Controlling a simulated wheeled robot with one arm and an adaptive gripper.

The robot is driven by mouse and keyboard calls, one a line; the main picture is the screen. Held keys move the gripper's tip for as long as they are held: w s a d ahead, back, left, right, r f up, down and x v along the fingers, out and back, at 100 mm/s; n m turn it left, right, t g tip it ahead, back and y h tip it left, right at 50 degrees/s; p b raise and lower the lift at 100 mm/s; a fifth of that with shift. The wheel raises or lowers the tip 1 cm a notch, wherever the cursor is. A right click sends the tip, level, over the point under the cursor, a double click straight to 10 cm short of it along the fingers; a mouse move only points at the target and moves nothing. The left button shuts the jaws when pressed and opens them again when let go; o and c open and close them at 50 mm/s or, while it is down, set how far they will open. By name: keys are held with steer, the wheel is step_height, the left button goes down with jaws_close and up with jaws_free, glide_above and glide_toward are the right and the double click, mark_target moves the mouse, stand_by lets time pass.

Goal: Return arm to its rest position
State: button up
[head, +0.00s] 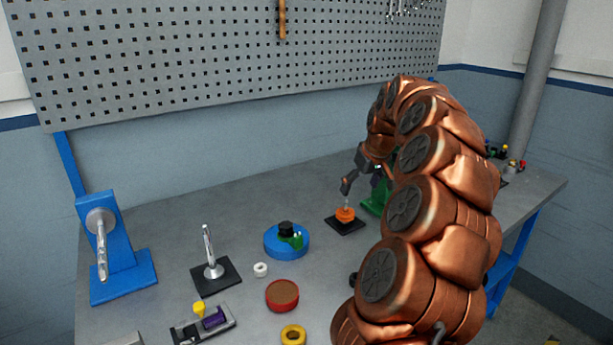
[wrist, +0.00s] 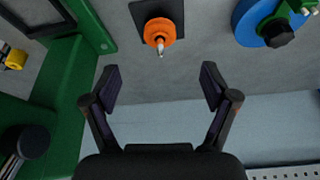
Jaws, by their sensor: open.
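My copper-coloured arm (head: 440,190) reaches over the right part of the grey workbench. My gripper (head: 362,172) is at its far end, above and close to an orange pulley (head: 345,214). In the wrist view my gripper (wrist: 160,88) has its two dark fingers spread wide with nothing between them. The orange pulley also shows in the wrist view (wrist: 160,32), beyond the fingertips, on a metal post with a black square base (wrist: 143,9). The gripper and the pulley look apart in the wrist view. My arm hides part of the bench behind it.
A green fixture (wrist: 62,85) stands beside my gripper. On the bench are a blue disc (head: 287,242), a bare post (head: 209,252), a blue stand (head: 120,262), a red disc (head: 282,296) and a yellow ring (head: 293,334). A pegboard (head: 230,55) stands behind.

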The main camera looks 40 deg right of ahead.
steer(key=w+a+r+n+y, duration=0.1)
steer(key=w+a+r+n, duration=0.1)
steer(key=a, duration=1.3)
steer(key=s+a+f+n+g+y+p, duration=0.1)
steer(key=s+a, duration=0.2)
steer(key=a, duration=0.5)
steer(key=s+a+n+g+p, duration=0.1)
steer(key=s+a, duration=0.2)
steer(key=a, duration=0.5)
steer(key=s+a+f+g+p, duration=0.1)
steer(key=s+a+f, duration=0.3)
steer(key=s, duration=0.7)
steer(key=s+a+f+m+g+h, duration=0.1)
steer(key=s+a+f+g, duration=0.2)
steer(key=s+a, duration=0.4)
steer(key=s, duration=0.5)
steer(key=shift+s+a+f+p, duration=0.15)
steer(key=shift+a+f+p, duration=0.05)
steer(key=shift+f+p, duration=0.2)
